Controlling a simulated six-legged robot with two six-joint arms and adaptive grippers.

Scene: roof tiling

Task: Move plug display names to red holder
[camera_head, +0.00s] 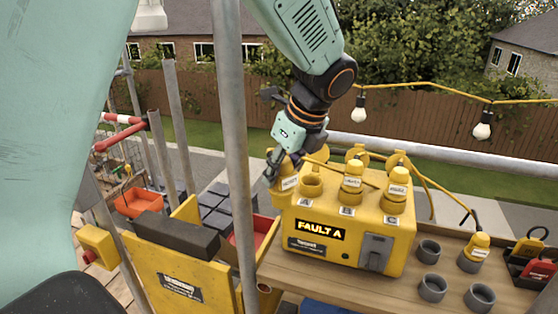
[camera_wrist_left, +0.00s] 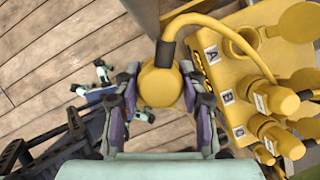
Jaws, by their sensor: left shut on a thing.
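The yellow box (camera_head: 325,222) on the wooden bench reads "FAULT A" on its display (camera_head: 320,230). Socket A (camera_head: 311,182) is empty; yellow plugs stand upright in socket B (camera_head: 352,182) and socket C (camera_head: 397,190). My left gripper (camera_head: 277,172) is shut on the yellow plug (camera_head: 289,184), clear of its socket at the box's left edge. In the left wrist view the plug's round yellow end (camera_wrist_left: 160,83) sits between both fingers, its cable attached.
Several grey cups (camera_head: 433,287) stand right of the box; one holds a yellow plug (camera_head: 474,250). Yellow and red padlocks (camera_head: 537,270) lie at the far right. A metal post (camera_head: 235,150) stands left of the box. A yellow panel (camera_head: 175,275) stands front left.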

